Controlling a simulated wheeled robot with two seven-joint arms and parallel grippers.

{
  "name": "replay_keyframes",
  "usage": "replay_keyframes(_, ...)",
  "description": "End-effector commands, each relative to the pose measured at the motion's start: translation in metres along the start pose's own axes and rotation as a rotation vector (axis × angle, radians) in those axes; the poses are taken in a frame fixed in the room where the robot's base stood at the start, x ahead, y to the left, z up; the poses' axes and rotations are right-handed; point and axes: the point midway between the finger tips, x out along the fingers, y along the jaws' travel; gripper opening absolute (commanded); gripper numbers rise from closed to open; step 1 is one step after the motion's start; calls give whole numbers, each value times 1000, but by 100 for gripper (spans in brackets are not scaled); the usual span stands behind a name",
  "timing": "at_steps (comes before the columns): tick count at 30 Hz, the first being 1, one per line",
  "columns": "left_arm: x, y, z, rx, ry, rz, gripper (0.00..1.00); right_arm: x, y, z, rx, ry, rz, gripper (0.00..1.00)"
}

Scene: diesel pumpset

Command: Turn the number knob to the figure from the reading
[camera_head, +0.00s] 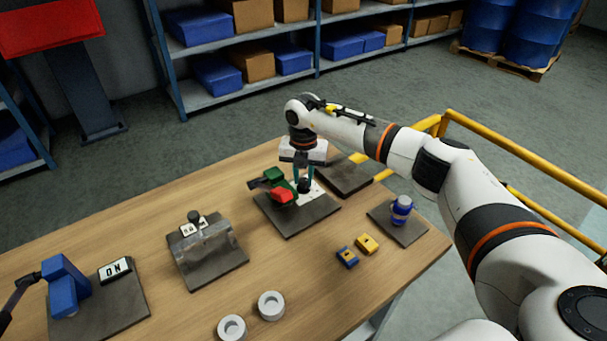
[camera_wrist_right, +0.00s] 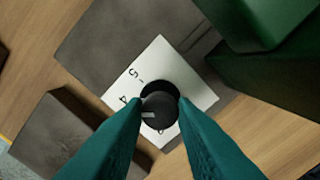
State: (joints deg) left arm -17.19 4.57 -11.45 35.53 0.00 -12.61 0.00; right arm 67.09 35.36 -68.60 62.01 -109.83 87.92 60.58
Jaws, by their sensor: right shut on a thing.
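The number knob is a black round knob (camera_wrist_right: 160,104) on a white dial plate (camera_wrist_right: 150,62). In the right wrist view the digits 5 and 4 show on the plate, and another figure below the knob is partly hidden. A pale pointer mark on the knob faces the lower left of the picture. In the head view the knob (camera_head: 304,187) is small, at the right of a grey base plate. My right gripper (camera_head: 303,176) points down from above, its teal fingers shut on the knob's sides. My left gripper is not in view.
Green and red blocks (camera_head: 281,195) stand close beside the knob on the same plate (camera_head: 293,222). A grey plate (camera_head: 345,178) lies behind, and a blue-and-white item (camera_head: 401,209) stands at right.

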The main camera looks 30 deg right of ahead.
Motion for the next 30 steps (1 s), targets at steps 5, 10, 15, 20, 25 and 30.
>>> replay_keyframes(5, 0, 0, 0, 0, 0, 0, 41, -3, -1, -3, 2, 8, -6, 2)
replay_keyframes(10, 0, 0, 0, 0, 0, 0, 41, -3, -1, -3, 2, 8, -5, 33)
replay_keyframes(15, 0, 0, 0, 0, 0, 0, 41, -2, 0, -2, 1, 5, -3, 47)
replay_keyframes(20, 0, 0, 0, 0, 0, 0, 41, -1, 0, -1, 0, 3, -2, 47)
replay_keyframes(25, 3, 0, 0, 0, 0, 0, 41, -10, 0, -1, 0, 4, -2, 47)
replay_keyframes(30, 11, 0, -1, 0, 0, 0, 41, -42, -1, -2, 0, 7, -5, 47)
